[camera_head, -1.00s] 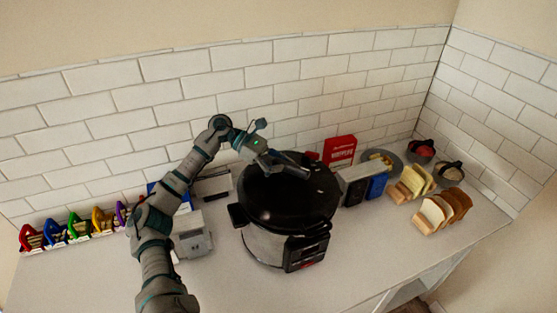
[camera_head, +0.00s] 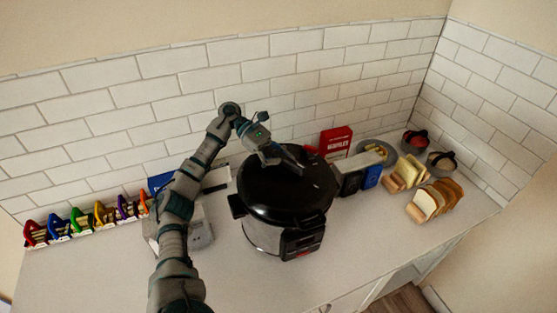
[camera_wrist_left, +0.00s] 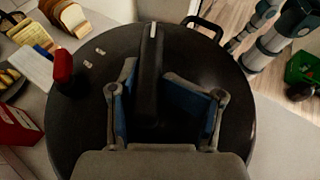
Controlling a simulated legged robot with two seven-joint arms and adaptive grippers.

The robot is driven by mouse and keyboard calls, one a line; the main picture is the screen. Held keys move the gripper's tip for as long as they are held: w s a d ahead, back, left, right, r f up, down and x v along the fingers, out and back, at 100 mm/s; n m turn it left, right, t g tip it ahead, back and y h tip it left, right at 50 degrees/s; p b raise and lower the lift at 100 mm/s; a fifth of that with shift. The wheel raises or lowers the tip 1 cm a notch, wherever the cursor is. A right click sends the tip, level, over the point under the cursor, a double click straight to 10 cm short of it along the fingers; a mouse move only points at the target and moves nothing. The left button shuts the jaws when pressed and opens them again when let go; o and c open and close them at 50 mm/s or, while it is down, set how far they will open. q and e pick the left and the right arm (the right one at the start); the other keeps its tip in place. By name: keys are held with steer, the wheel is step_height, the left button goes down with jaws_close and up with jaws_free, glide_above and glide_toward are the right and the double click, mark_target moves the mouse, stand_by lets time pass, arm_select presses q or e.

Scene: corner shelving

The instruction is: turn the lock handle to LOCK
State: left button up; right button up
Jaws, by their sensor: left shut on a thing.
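A black pressure cooker (camera_head: 262,236) with a round dark lid (camera_head: 262,195) stands on the counter. The lid also fills most of the left wrist view (camera_wrist_left: 85,125). The black lock handle (camera_wrist_left: 151,65), a bar with a pale line along its top, lies between the blue-lined fingers of my left gripper (camera_wrist_left: 160,105). In the head view my left gripper (camera_head: 287,158) is over the back of the lid, shut on the handle, and hides part of it. A red-topped knob (camera_wrist_left: 62,68) stands on the lid beside the handle. I cannot read any lock marking. My right gripper is not in view.
A red box (camera_head: 335,142), a toaster (camera_head: 352,180) and sliced bread (camera_head: 434,200) stand right of the cooker. A grey appliance (camera_head: 198,232) and several coloured clips (camera_head: 80,221) are at left. The tiled wall (camera_head: 300,70) is close behind. The front counter is clear.

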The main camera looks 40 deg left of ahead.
mark_target(275, 154)
arm_select(q)
steer(key=o, duration=0.7)
steer(key=shift+d, duration=0.15)
steer(key=shift+d+r, duration=0.1)
steer(key=shift+d, duration=0.2)
steer(key=shift+a, duration=0.1)
steer(key=shift+w+a, duration=0.1)
steer(key=shift+a, duration=0.15)
steer(key=v, duration=0.5)
steer(key=shift+a, duration=0.15)
steer(key=shift+v, duration=1.15)
steer(key=shift+w, duration=0.1)
